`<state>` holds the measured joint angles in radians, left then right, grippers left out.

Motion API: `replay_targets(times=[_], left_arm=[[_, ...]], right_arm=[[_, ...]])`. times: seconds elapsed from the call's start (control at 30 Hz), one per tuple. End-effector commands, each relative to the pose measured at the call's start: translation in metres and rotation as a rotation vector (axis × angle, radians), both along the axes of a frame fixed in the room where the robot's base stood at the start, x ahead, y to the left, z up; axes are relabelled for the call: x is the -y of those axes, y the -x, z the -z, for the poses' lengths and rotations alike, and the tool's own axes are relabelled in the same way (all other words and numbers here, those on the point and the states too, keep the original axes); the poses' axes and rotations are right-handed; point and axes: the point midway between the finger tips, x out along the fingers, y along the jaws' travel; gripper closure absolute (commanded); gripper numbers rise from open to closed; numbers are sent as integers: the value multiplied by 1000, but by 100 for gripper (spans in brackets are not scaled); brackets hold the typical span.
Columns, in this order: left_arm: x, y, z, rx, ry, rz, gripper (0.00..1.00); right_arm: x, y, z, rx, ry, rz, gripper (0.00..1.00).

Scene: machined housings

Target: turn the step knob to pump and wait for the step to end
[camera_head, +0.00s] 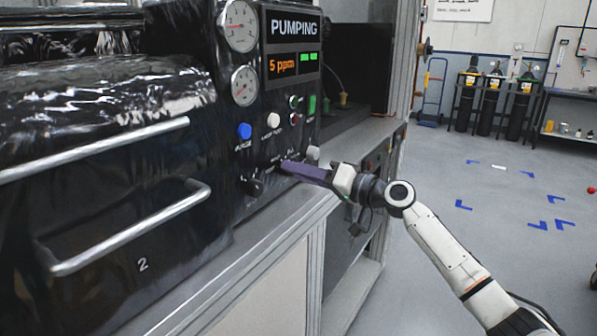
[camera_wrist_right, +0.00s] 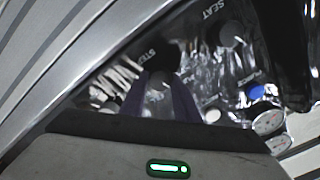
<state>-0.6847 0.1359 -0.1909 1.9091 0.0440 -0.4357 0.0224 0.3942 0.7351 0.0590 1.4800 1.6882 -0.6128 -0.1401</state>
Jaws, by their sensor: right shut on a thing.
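The control panel (camera_head: 290,125) has a display (camera_head: 293,45) reading PUMPING, with 5 ppm and green bars below it. My right gripper (camera_head: 286,166) reaches the lower part of the panel from the right, its purple fingers shut on the step knob. In the right wrist view the step knob (camera_wrist_right: 158,88) shows dimly between the two fingers (camera_wrist_right: 162,105), beside the label STEP. In the head view the fingers hide the knob, and I cannot read which way it points. My left gripper is not in view.
A black knob (camera_head: 255,187) sits left of my fingers and a grey knob (camera_head: 313,153) to the right. Above are a blue button (camera_head: 244,131), a white button (camera_head: 273,119) and two gauges (camera_head: 240,26). Metal handles (camera_head: 130,225) project at left. The floor at right is open.

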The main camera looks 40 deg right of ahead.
Motion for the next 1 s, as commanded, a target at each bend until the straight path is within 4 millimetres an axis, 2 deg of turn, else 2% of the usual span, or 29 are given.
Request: replay_targets(times=[0.5,0.53,0.63,1.0], left_arm=[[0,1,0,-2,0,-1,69],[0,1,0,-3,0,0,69],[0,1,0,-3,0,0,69],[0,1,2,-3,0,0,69]], right_arm=[[1,0,0,-8,-22,2,94],[1,0,0,-8,-22,2,70],[1,0,0,-8,-22,2,53],[2,4,1,-9,-21,1,53]])
